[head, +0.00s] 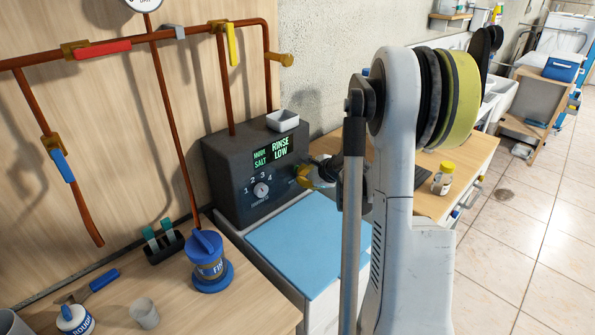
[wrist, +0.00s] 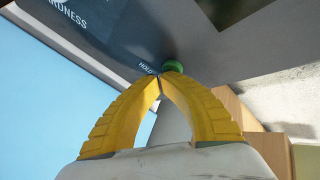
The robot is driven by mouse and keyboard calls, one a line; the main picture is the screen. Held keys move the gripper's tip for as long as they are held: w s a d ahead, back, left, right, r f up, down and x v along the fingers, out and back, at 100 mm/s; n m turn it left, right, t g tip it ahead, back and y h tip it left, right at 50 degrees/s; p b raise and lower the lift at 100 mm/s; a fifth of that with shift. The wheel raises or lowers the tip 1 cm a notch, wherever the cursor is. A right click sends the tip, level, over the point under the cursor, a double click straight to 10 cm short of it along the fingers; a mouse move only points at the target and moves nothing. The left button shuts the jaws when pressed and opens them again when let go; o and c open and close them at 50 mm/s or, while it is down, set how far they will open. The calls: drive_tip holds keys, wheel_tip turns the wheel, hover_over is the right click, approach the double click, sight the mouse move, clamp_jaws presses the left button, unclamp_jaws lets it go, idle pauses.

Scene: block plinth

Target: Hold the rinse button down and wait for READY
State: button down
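The dark grey control box (head: 232,196) stands at the back of the blue-topped unit. Its green-lit display (head: 273,151) reads MAIN SALT and RINSE LOW; no READY shows. Below it is a round dial (head: 261,189) with numbers 1 to 4. The green rinse button (wrist: 173,66) shows in the wrist view, beside a label reading HOLD. My gripper (wrist: 159,76) has its yellow fingers brought together at the tips, right by the button and partly over it. I cannot tell whether they touch it. In the head view my gripper (head: 304,176) is at the box's right side, hiding the button.
A small white tray (head: 283,120) sits on the box. Copper pipes (head: 176,125) run up the wooden panel at left. A blue-lidded jar (head: 208,262) stands on the front-left worktop. A yellow-capped bottle (head: 443,179) stands on the wooden counter right of my arm.

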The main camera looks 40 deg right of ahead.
drive_tip(key=shift+s, duration=0.7)
drive_tip(key=shift+s+d+b, duration=0.15)
drive_tip(key=shift+s, duration=1.15)
drive_tip(key=shift+s+d+b, duration=0.1)
drive_tip(key=shift+s+b, duration=0.05)
drive_tip(key=shift+s, duration=1.1)
drive_tip(key=a+r+n+g+y, duration=0.1)
drive_tip(key=a+r+n, duration=0.25)
drive_tip(key=a, duration=0.35)
drive_tip(key=a+r+n, duration=0.2)
drive_tip(key=a+n, duration=0.2)
drive_tip(key=a, duration=0.3)
drive_tip(key=s+a+r+n+g, duration=0.1)
drive_tip(key=s+a+r+n, duration=0.1)
drive_tip(key=s+a+n, duration=0.7)
drive_tip(key=s+a+r+n+g, duration=0.1)
drive_tip(key=s+a+r+n, duration=0.1)
drive_tip(key=s+a+n, duration=0.6)
drive_tip(key=s+a, duration=0.1)
drive_tip(key=a, duration=0.2)
drive_tip(key=shift+a+n, duration=0.25)
drive_tip(key=shift+n, duration=0.1)
